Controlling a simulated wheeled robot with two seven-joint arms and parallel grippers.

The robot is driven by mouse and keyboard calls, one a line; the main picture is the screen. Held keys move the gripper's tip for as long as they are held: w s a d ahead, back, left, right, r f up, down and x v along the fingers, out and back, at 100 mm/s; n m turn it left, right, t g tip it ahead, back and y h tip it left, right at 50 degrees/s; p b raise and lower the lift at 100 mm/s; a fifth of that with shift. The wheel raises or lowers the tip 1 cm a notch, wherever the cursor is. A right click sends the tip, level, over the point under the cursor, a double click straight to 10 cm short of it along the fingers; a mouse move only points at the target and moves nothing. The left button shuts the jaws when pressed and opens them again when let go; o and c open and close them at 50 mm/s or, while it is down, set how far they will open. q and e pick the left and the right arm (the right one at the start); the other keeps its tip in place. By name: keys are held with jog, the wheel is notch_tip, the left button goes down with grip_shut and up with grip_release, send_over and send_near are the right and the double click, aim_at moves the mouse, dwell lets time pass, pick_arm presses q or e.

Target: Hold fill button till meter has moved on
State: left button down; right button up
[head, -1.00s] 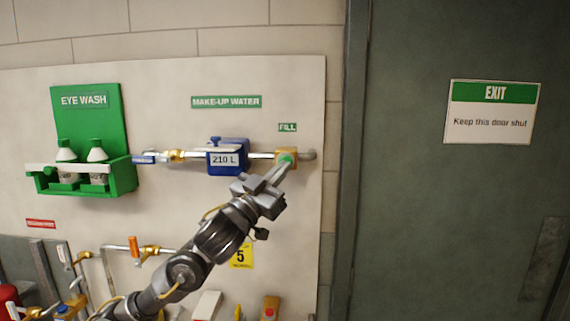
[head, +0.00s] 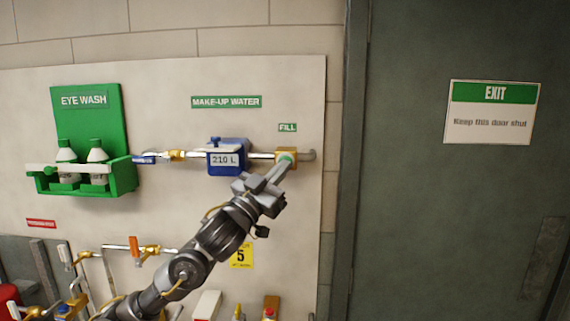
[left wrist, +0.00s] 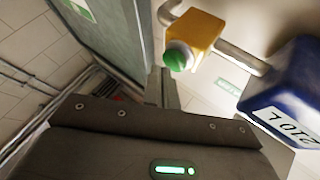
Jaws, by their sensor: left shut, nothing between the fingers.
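The green fill button (head: 287,155) sits on a brass block (head: 292,164) under the FILL label (head: 287,127) in the head view. The left wrist view also shows the green button (left wrist: 178,58) on its brass block (left wrist: 196,32). The blue meter (head: 228,150) is on the same pipe, left of the button, and reads 210 L. My left gripper (head: 283,168) is shut and empty, its fingertips at the button's lower front. Whether the button is pressed in cannot be told. My right gripper is not in view.
A green eye wash station (head: 122,178) with two bottles is on the panel at left. Valves and pipes (head: 122,248) run below it. A dark door with an EXIT sign (head: 492,112) fills the right side. The panel around the button is clear.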

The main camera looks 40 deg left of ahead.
pick_arm(q)
jog(key=shift+w+a, duration=0.35)
jog(key=shift+w, duration=0.1)
dwell(0.6)
jog(key=shift+s+d, duration=0.1)
dwell(6.3)
jog(key=shift+s+d, duration=0.45)
jog(key=shift+s, duration=0.2)
